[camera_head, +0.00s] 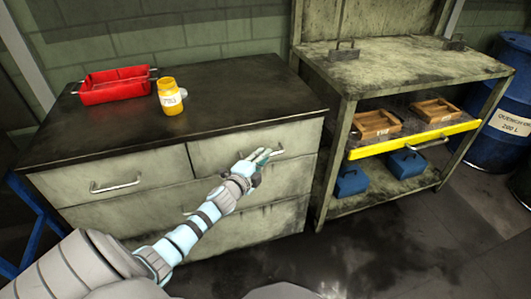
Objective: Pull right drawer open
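The grey metal cabinet (215,112) has two upper drawers side by side. The right drawer (212,150) looks flush with the cabinet front, with a metal bar handle (277,152) near its right part. My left gripper (262,157) is at the left part of this handle, with its fingers pointing to the right. The fingers are small and overlap the handle, so I cannot tell if they are open or shut on it. The left drawer (82,186) is shut, with its handle (116,187) clear. My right gripper is not in view.
A red tray (115,88) and a yellow jar (171,98) stand on the cabinet top. To the right, a metal workbench (405,66) holds wooden trays (376,124) and blue bins (350,182). A blue barrel (506,120) stands at far right. Floor in front of the cabinet is clear.

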